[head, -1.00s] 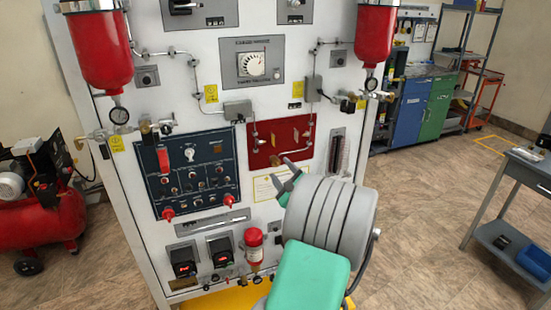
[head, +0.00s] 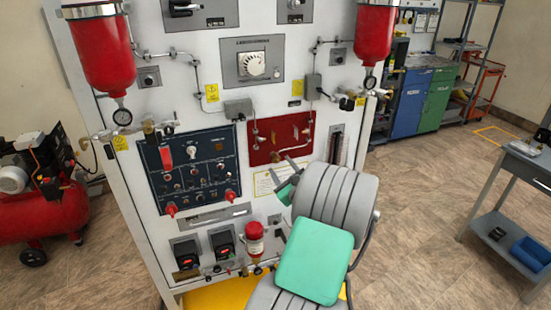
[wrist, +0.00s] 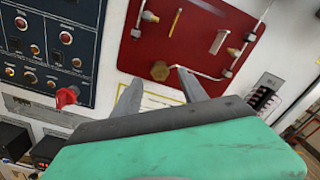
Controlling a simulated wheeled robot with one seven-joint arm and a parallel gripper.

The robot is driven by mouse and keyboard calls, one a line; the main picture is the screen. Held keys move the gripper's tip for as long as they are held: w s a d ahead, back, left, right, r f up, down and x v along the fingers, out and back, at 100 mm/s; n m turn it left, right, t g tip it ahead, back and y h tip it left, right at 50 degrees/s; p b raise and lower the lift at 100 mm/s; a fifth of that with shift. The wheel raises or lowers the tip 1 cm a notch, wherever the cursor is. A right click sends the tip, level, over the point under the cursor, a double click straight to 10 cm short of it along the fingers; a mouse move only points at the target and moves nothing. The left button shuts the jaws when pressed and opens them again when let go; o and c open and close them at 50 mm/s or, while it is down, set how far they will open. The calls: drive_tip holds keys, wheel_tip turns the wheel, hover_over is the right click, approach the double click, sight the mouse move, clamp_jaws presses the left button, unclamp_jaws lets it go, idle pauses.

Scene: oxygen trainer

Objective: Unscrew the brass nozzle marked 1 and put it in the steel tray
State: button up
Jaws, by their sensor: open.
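A brass hex fitting (wrist: 160,71) sits at the lower edge of the red panel (wrist: 185,45), and shows small in the head view (head: 275,156). I cannot read a number on it, so I cannot tell whether it is nozzle 1. Other brass fittings (wrist: 233,51) are higher on the panel. My gripper (wrist: 158,76) is open and empty, its two grey fingers apart, with the hex fitting seen between their tips. In the head view my gripper (head: 284,176) is in front of the panel's lower edge. A small pale shape (head: 526,148) on the right table may be the steel tray.
A dark blue switch panel (head: 193,170) with red knobs is left of the red panel. Red cylinders (head: 100,52) hang on both sides of the white rig. A grey table (head: 535,172) stands at the far right, with open floor (head: 420,225) between.

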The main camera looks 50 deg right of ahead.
sight(278, 161)
drive_tip(key=shift+p+x, duration=0.65)
drive_tip(key=shift+x, duration=1.3)
drive_tip(key=shift+c, duration=0.4)
clamp_jaws()
drive_tip(key=shift+f+n+b, duration=0.3)
drive_tip(key=shift+n+b, duration=0.7)
drive_tip(key=shift+b, duration=0.2)
drive_tip(key=shift+n+b, duration=0.35)
drive_tip(key=shift+n, duration=0.15)
drive_tip(key=shift+r, duration=0.25)
